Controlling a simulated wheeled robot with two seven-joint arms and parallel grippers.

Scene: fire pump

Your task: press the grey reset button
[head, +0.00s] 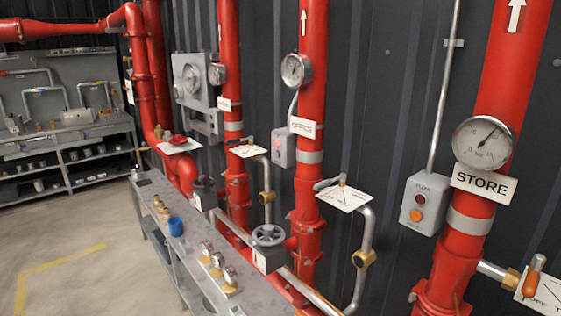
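No grey reset button can be made out clearly in the head view. A grey control box (428,187) on the right, beside the STORE pipe, carries a small red round part (420,199) above an orange one (416,215). A second, smaller grey box (279,150) sits further back by the OFFICE pipe, with a reddish round part on its face. A large grey panel with a round dial (190,79) is on the wall further left. Neither of my grippers is in view.
Red vertical pipes (311,110) with gauges (484,143) and label plates stand along the dark wall. Shelves (75,150) stand at the back left. The floor at left is clear.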

